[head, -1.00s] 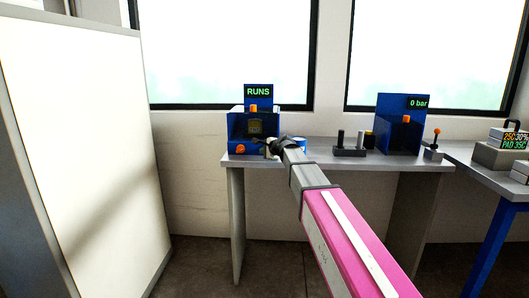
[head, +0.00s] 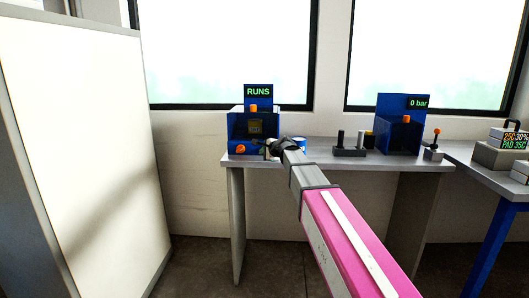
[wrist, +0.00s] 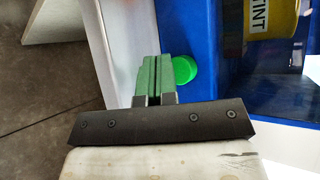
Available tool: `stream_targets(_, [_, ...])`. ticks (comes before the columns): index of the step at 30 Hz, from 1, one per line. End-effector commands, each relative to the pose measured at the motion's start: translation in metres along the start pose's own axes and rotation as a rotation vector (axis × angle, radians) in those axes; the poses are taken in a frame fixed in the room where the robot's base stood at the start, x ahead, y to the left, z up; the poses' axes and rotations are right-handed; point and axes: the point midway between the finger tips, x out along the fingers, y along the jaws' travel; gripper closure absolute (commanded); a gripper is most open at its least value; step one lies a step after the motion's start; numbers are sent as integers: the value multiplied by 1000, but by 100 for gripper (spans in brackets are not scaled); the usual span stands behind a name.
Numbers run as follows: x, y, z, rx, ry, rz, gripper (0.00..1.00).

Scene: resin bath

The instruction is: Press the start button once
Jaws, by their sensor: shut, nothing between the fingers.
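A round green button (wrist: 184,70) sits on the front of a blue machine, seen in the wrist view. My gripper (wrist: 150,60) has its two green fingers pressed together, with nothing between them. The fingertips lie just left of the button in that view and cover a little of its edge; I cannot tell whether they touch it. The button is mostly hidden there behind my gripper.
An orange knob (head: 240,150) is on the machine's lower left. A yellow tin (wrist: 272,18) stands inside the machine. To the right on the grey bench (head: 320,158) are a dark two-post block (head: 349,151) and a second blue machine (head: 398,135) reading "0 bar". A white cabinet stands left.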

Motion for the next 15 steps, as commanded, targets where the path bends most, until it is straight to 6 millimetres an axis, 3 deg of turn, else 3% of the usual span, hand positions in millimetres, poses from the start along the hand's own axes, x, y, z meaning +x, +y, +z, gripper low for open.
stream_targets(8, [-1,1,1,0,0,0,100])
stream_targets(15, [-14,10,10,0,0,0,100])
